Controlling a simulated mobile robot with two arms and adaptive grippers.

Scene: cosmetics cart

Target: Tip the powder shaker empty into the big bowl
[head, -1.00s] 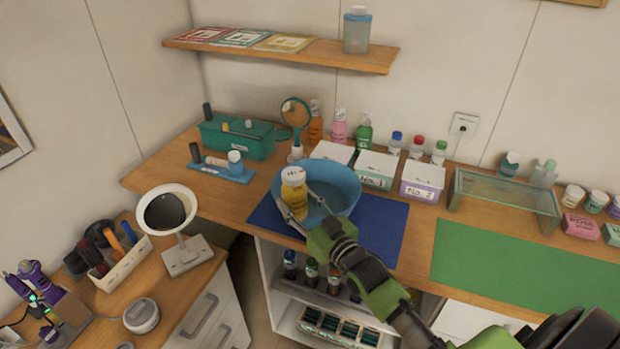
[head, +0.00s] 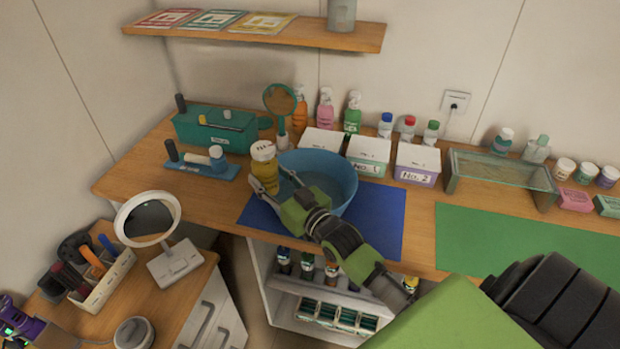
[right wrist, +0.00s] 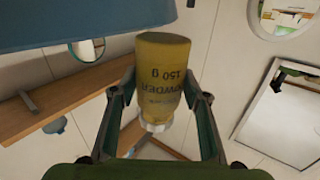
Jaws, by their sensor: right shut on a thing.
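The powder shaker (head: 264,175) is a yellow bottle with a pale cap. It stands upright at the left side of the big blue bowl (head: 340,185). My right gripper (head: 270,188) is shut on the shaker, with its fingers around the bottle. The right wrist view, which is upside down, shows the shaker (right wrist: 163,75) between the fingers (right wrist: 160,97), its cap toward the picture's bottom. The bowl's wall (right wrist: 80,25) fills the top left there. The bowl's inside is partly hidden by my gripper. My left gripper is not in view.
The bowl stands on a blue mat (head: 385,225). White boxes (head: 368,155) and several bottles line up behind it. A round hand mirror (head: 280,100) and a teal case (head: 215,128) stand behind left. A green mat (head: 520,240) on the right is clear.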

